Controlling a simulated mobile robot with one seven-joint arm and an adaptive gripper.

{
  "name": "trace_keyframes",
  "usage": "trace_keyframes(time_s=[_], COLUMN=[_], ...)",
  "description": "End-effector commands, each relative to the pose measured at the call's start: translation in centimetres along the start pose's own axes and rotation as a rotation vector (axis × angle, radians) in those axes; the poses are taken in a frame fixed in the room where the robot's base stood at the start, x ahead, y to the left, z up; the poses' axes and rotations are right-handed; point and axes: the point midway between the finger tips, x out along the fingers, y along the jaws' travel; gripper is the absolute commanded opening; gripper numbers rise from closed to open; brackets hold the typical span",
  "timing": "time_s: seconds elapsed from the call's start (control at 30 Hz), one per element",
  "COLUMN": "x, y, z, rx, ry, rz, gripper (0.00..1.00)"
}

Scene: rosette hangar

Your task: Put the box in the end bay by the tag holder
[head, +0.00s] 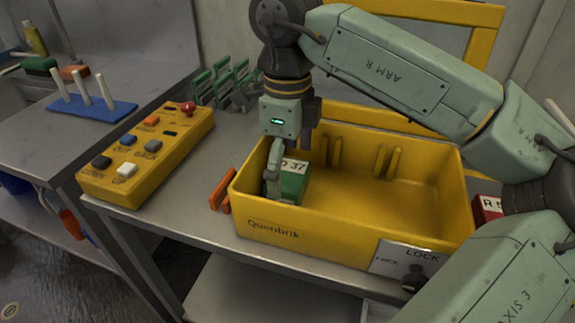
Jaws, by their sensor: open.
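A green box (293,187) with a white label ending in "37" sits inside the yellow crate (350,222), at its left end. Orange pieces (223,190) stand just outside that end; they look like a tag holder, but I cannot be sure. My gripper (283,178) points down into the left end of the crate. One finger shows along the left side of the box; the other is mostly hidden. The jaws are open around or beside the box; I cannot tell which, nor whether they touch it.
Upright ribs (387,163) stand on the crate's back wall; its middle and right are empty. A lock plate (403,258) is at the front right. A red labelled box (487,209) is right of the crate. A yellow button panel (150,155) and green racks (222,82) are left.

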Motion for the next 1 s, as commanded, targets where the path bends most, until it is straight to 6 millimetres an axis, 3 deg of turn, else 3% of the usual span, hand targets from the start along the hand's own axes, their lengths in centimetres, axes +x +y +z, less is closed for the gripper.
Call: trace_keyframes(time_s=[0.5, 0.7, 1.0], x=[-9.8, -11.4, -11.5], y=[0.0, 0.0, 0.0], z=[0.0, 0.0, 0.0], rx=[0.002, 0.000, -0.001], ry=[-0.001, 0.000, -0.001], rz=[-0.004, -0.002, -0.001], gripper=[0.98, 0.98, 0.98])
